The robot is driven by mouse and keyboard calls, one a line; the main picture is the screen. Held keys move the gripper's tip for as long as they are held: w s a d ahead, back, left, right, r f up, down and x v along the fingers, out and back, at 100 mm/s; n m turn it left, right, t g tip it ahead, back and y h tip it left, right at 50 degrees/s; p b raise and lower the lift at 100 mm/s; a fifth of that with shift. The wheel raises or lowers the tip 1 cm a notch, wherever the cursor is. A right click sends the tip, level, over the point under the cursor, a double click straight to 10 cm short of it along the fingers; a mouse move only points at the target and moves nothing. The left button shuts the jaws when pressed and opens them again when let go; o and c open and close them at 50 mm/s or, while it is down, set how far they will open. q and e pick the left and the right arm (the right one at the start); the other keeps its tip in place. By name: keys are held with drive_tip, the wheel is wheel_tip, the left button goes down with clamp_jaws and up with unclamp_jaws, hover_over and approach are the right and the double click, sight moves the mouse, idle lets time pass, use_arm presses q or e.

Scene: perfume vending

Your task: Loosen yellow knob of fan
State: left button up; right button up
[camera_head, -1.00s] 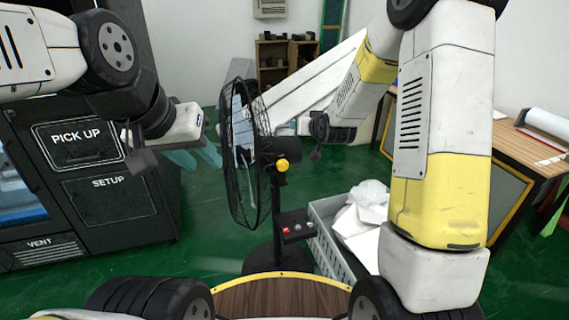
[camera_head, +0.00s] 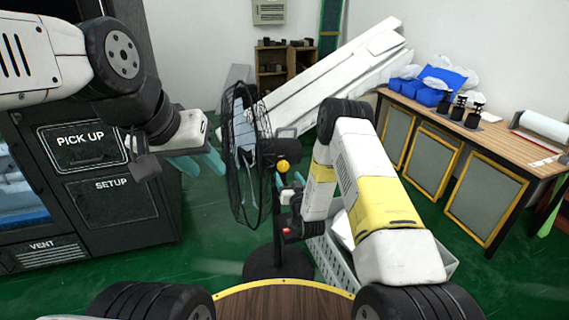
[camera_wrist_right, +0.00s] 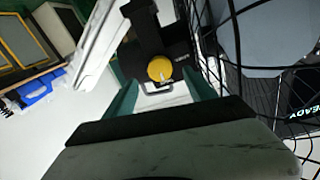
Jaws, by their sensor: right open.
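The black fan (camera_head: 243,150) stands upright on the floor in the middle of the head view. Its round yellow knob (camera_head: 283,166) is on the right side, behind the cage. In the right wrist view the knob (camera_wrist_right: 160,68) lies just beyond and between the fingertips. My right gripper (camera_wrist_right: 159,77) is open, its teal fingers either side of the line to the knob; contact is not visible. In the head view its teal fingertips (camera_head: 297,180) show just right of and below the knob, partly hidden by my arm. My left gripper (camera_head: 203,164) is open and empty, left of the fan.
A black vending cabinet (camera_head: 110,185) stands at the left. A grey crate (camera_head: 330,258) is behind my right forearm. A wooden table (camera_head: 490,135) with blue bags (camera_head: 443,78) and dark bottles stands at the right. The fan's control box (camera_head: 286,227) is below the knob.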

sight(284, 168)
drive_tip(key=shift+x, duration=2.7)
drive_tip(key=c, duration=1.4)
